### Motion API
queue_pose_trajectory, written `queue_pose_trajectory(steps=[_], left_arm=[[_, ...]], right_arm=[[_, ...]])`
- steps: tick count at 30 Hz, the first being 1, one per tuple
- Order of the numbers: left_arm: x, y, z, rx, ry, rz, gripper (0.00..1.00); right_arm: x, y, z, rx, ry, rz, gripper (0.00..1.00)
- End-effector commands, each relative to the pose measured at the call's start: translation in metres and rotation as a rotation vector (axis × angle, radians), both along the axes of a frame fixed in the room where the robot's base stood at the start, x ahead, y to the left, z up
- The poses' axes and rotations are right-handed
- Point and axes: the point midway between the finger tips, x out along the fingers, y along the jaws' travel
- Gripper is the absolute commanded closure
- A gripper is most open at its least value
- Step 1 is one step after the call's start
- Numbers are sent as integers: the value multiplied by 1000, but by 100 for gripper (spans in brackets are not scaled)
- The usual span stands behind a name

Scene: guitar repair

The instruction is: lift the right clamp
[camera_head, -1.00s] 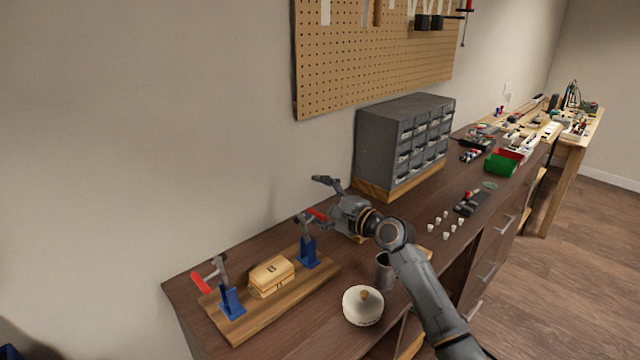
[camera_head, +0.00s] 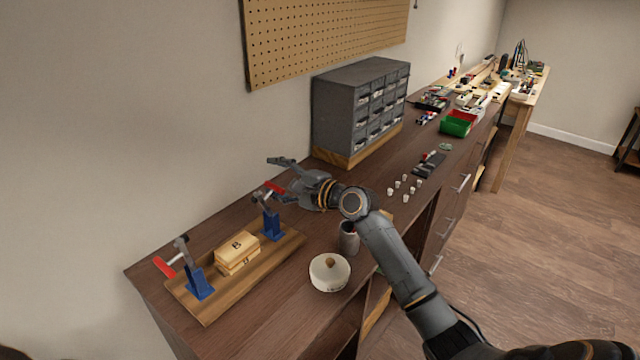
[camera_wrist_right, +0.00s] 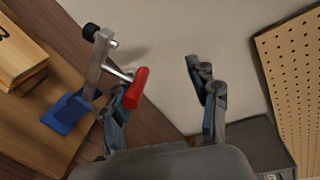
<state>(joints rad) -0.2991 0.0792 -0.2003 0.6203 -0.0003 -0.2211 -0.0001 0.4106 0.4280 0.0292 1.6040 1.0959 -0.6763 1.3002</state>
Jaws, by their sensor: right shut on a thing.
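The right clamp (camera_head: 271,226) has a blue base, a grey arm and a red handle, and stands upright at the far right end of the wooden board (camera_head: 215,297). My left gripper is not in view.
A wooden box (camera_head: 238,254) sits between the clamps. A white lidded pot (camera_head: 329,277) and a dark cup (camera_head: 348,238) stand to the right, near my right arm. A grey drawer cabinet (camera_head: 340,118) stands behind the gripper, with small white pieces (camera_head: 405,187) to its right.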

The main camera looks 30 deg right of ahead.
Motion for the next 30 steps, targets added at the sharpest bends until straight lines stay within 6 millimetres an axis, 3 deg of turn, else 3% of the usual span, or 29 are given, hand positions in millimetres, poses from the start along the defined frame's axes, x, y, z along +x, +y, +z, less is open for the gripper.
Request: queue_pose_trajectory(steps=[1,8,30], left_arm=[[1,0,5,0,-2,0,64],[2,0,10,-1,-3,0,64],[-6,1,19,1,8,0,64]], right_arm=[[-2,-12,31,6,-55,-22,64],[-18,-18,31,6,-56,-21,60],[-67,-32,23,2,-44,-17,64]])
